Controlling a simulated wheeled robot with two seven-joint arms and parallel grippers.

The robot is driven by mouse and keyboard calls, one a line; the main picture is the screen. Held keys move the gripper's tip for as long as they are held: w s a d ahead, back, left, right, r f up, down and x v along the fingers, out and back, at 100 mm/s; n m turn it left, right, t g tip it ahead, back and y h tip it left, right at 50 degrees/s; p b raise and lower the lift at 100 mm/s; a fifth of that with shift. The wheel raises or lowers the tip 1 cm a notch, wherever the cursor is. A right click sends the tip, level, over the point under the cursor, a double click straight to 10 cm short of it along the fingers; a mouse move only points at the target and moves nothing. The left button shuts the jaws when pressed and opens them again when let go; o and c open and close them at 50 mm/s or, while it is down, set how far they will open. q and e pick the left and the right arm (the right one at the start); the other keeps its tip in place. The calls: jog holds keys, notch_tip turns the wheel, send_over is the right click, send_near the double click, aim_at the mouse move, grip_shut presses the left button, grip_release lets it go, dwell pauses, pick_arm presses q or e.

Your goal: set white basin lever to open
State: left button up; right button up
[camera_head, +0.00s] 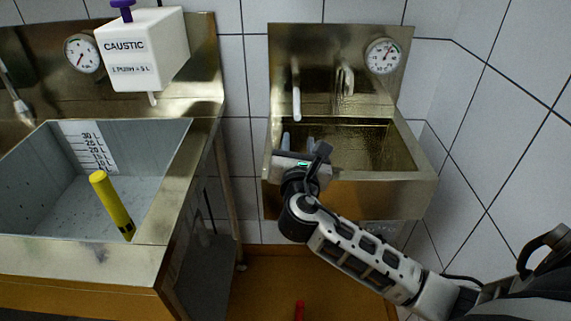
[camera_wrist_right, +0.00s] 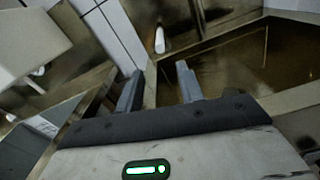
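The white lever (camera_head: 296,104) hangs down on the back panel of the right-hand metal basin (camera_head: 423,187), left of the metal spout (camera_head: 346,82). In the right wrist view the lever's white end (camera_wrist_right: 160,40) shows beyond the fingers, near the middle. My right gripper (camera_head: 298,141) is over the basin's front left part, below and in front of the lever. In the wrist view its two grey fingers (camera_wrist_right: 159,86) stand apart with nothing between them. The gripper is apart from the lever. My left gripper is not in view.
A dial gauge (camera_head: 383,56) sits at the panel's upper right. On the left stand a larger sink (camera_head: 150,258) with a yellow cylinder (camera_head: 112,205) and a white caustic container (camera_head: 150,50). A red object (camera_head: 299,311) is on the orange floor (camera_head: 262,285). Tiled wall is at right.

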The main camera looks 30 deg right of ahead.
jog(key=shift+s+a+f+y, duration=0.25)
jog(key=shift+s+a+y, duration=0.2)
jog(key=shift+a, duration=0.3)
jog(key=shift+s+a+f+y, duration=0.3)
jog(key=shift+s+a+y, duration=0.15)
jog(key=shift+a, duration=0.35)
jog(key=shift+s+a+f+y, duration=0.3)
jog(key=shift+a+y, duration=0.2)
jog(key=shift+a, duration=0.25)
